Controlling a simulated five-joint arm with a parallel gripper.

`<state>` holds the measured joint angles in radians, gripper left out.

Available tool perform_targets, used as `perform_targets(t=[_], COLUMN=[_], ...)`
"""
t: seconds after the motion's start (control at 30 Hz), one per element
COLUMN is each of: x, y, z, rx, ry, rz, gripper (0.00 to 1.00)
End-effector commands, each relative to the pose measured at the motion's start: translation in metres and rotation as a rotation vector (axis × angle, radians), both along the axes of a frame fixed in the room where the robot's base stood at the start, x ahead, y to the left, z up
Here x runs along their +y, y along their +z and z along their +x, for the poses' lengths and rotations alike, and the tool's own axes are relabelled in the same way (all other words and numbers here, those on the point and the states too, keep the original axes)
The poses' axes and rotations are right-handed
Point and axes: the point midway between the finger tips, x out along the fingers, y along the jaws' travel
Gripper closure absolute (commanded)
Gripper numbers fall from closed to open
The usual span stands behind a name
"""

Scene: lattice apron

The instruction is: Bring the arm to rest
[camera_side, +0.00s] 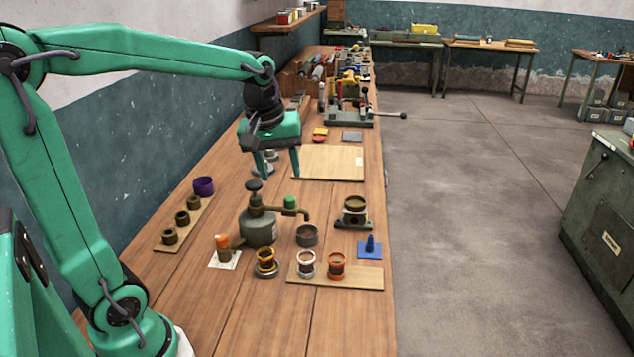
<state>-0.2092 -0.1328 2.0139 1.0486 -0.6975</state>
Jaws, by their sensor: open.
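My gripper (283,172) hangs from my green arm over the wooden workbench (225,310), with its two fingers pointing down and spread apart. The right finger is in front of the left edge of a pale wooden board (335,160). Small grey round pieces (270,155) show behind and between the fingers; whether the fingers touch them I cannot tell.
A grey-green pot (258,228) with a knob and side pipe stands in front of my gripper. Several cups (307,262) stand on and around a front board (350,276). A narrow board (168,243) with dark cups is at left. A lever tool (348,118) stands behind.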

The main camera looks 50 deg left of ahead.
Motion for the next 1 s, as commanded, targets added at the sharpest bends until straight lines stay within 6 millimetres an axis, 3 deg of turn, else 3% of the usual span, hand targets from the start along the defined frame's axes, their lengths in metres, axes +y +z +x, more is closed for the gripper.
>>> perform_targets(t=[0.27, 0.6, 0.8, 1.0], x=[-0.032, -0.061, -0.071, -0.075], y=[0.010, 0.004, -0.004, -0.009], z=[-0.045, -0.097, -0.118, -0.127], rx=[-0.086, -0.185, -0.228, -0.245], ry=[-0.294, -0.644, -0.798, -0.862], rz=[0.075, 0.187, 0.245, 0.271], gripper=[0.51, 0.51, 0.51, 0.51])
